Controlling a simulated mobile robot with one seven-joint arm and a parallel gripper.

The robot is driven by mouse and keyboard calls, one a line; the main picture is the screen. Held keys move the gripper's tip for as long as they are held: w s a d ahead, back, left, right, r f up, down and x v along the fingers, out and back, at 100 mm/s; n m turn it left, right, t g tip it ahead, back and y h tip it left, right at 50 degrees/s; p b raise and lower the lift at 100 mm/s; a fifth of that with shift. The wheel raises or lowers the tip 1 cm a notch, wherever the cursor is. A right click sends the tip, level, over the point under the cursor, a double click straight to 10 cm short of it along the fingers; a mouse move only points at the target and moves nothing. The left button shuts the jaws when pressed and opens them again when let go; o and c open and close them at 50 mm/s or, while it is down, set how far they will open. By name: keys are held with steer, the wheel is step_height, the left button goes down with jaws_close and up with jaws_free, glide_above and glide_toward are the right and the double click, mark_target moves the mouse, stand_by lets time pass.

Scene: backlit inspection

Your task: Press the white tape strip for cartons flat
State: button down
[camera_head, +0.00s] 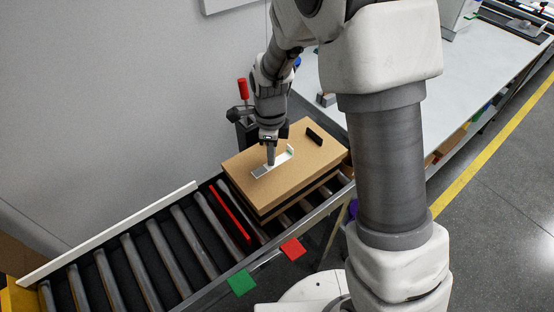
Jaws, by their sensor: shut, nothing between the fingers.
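A brown carton (301,170) sits at the upper right end of a roller conveyor. A pale tape strip (261,171) lies on the carton's top, with its far right end (290,151) standing up from the surface. My gripper (271,163) is shut and empty, pointing down at the middle of the strip. The fingertips appear to be at or just above the strip; I cannot tell whether they touch it. The fingers hide a small part of the strip.
A small black block (314,136) lies on the carton. A red-handled device (243,90) stands behind it. A red bar (230,213) crosses the rollers (148,264). Red (293,249) and green (241,282) tags hang at the front rail. A white table (470,75) extends right.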

steer(key=shift+f, duration=0.35)
stand_by(0.6)
steer(key=shift+r+p, duration=1.35)
steer(key=shift+r, duration=0.75)
step_height(320, 180, up, 17)
steer(key=shift+r, duration=0.2)
steer(key=shift+f, duration=0.1)
